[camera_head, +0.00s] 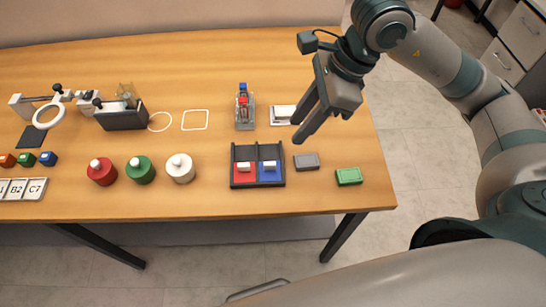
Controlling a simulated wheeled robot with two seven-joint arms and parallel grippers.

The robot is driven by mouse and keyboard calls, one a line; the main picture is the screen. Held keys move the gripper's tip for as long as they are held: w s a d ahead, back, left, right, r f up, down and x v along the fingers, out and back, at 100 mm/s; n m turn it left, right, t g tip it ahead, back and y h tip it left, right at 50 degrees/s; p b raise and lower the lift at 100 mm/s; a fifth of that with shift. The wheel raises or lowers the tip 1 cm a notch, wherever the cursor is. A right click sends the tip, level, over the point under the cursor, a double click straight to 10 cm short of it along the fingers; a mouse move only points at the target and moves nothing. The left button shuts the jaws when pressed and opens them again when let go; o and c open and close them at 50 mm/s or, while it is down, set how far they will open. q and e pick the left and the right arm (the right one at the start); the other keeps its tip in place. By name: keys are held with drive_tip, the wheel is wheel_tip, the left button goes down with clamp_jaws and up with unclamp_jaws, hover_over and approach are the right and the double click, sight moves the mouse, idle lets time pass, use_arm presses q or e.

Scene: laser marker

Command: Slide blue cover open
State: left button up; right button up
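The blue cover (269,177) lies in the right compartment of a dark two-bay frame (234,168) near the front of the table. A small white handle (269,165) sits on it. A red cover (244,178) with a similar white handle lies in the left compartment. My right gripper (298,129) is above the table, behind and to the right of the frame, apart from the blue cover. Its two fingers point down and left with a gap between them, and nothing shows between them. My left gripper is out of view.
A grey block (306,162) and a green block (348,177) lie right of the frame. A white-topped device (282,115) is behind, partly near my fingers. Red (102,173), green (140,171) and white (180,169) round containers stand left. The table's front edge is close.

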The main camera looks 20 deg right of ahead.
drive_tip(key=p, duration=0.2)
approach(271, 163)
drive_tip(key=f, duration=0.1)
drive_tip(key=x, duration=0.6)
drive_tip(key=shift+a+p, duration=0.15)
drive_tip(key=shift+p, duration=0.15)
drive_tip(key=shift+x, duration=0.85)
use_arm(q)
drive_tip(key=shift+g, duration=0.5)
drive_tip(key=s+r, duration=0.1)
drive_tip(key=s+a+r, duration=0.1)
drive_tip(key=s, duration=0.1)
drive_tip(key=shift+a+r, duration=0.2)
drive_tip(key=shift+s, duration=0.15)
use_arm(e)
clamp_jaws()
